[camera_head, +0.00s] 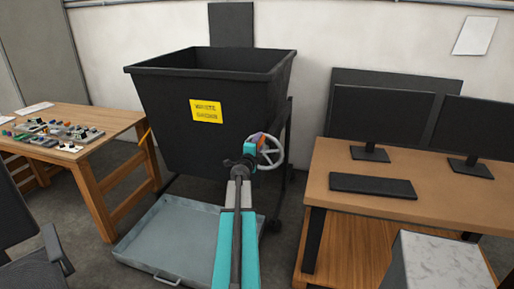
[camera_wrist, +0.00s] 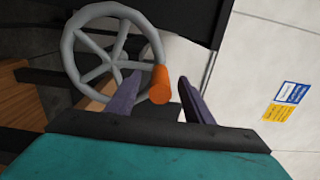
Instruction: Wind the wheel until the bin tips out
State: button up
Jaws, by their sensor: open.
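The black waste bin (camera_head: 220,135) with a yellow label stands upright in the middle of the head view. The grey spoked wheel (camera_head: 276,152) is at its right side. In the wrist view the wheel (camera_wrist: 68,50) fills the upper left, with an orange handle (camera_wrist: 160,85) on its rim. My gripper (camera_wrist: 158,82) is open, its two dark fingers on either side of the orange handle. I cannot tell whether either finger touches it. In the head view my gripper (camera_head: 256,143) is at the wheel, and my arm hides part of the bin's front.
A grey metal tray (camera_head: 150,252) lies on the floor below the bin. A wooden desk (camera_head: 440,205) with monitors and a keyboard stands close on the right. A wooden workbench (camera_head: 110,125) with small parts is on the left. A chair (camera_head: 50,255) is at the lower left.

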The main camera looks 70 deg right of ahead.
jog(key=shift+d, duration=0.5)
grip_shut()
dwell(1.7)
